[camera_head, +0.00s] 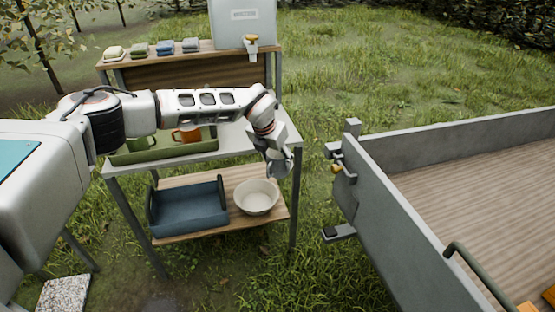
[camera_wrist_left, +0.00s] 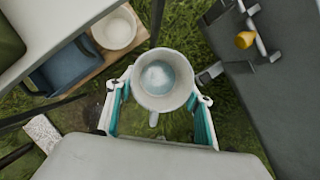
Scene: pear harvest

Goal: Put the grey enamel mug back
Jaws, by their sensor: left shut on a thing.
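The grey enamel mug (camera_wrist_left: 158,100) is between the teal-padded fingers of my left gripper (camera_wrist_left: 157,88) in the left wrist view. I look down into its pale, seemingly empty inside; its handle points toward the palm. In the head view my left gripper (camera_head: 277,157) hangs just off the right end of the grey-topped table (camera_head: 228,140), with the mug (camera_head: 286,163) partly hidden by it. A green tray (camera_head: 160,153) on the table holds a green mug (camera_head: 146,143) and an orange mug (camera_head: 187,134). My arm hides part of the tray. My right gripper is not in view.
The shelf below holds a blue crate (camera_head: 190,213) and a cream bowl (camera_head: 256,197). A dispenser with a tap (camera_head: 251,43) stands on the back bench, beside several folded cloths. A grey trailer wall (camera_head: 400,232) stands to the right, with grass between.

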